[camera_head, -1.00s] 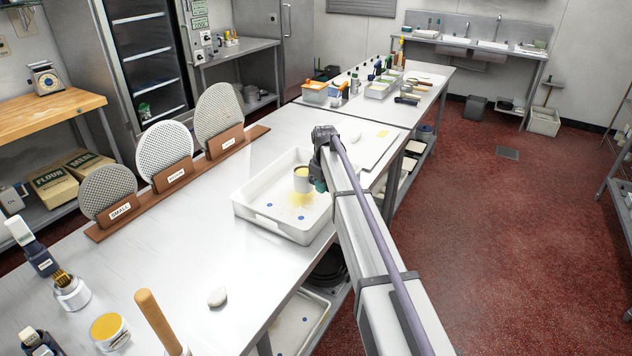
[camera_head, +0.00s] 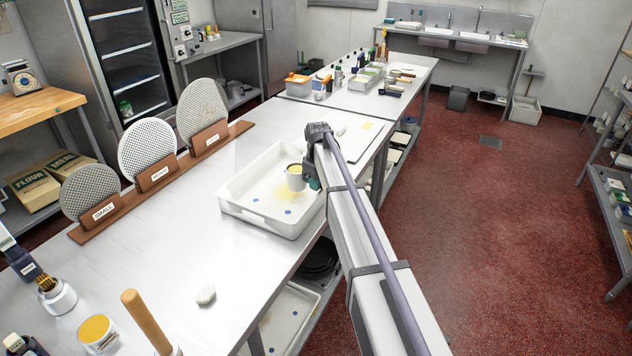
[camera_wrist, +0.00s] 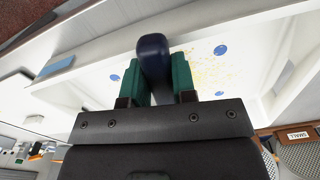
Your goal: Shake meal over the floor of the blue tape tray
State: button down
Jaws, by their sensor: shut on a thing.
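My gripper (camera_head: 313,183) is shut on the handle of a grey shaker cup (camera_head: 296,182) with a yellow top, held over the right part of the white tray (camera_head: 232,202). In the wrist view a dark blue rounded end (camera_wrist: 153,52) sits between my green fingers (camera_wrist: 155,85); the rest of the shaker is hidden there. Blue tape dots mark the tray's floor. Yellow meal (camera_head: 284,193) lies in a patch on the floor below the cup, and specks of meal (camera_wrist: 208,70) show in the wrist view. My arm hides the tray's right side.
A wooden rack with several round sieves (camera_head: 148,150) stands left of the tray. A pale lump (camera_head: 206,294), a jar of yellow meal (camera_head: 98,330) and a wooden-handled tool (camera_head: 145,318) are in front. A white board (camera_head: 352,128) lies behind.

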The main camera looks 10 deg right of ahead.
jog(key=shift+r+p, duration=3)
jog(key=shift+r, duration=0.05)
jog(key=shift+f+b, duration=0.85)
jog(key=shift+f, duration=0.05)
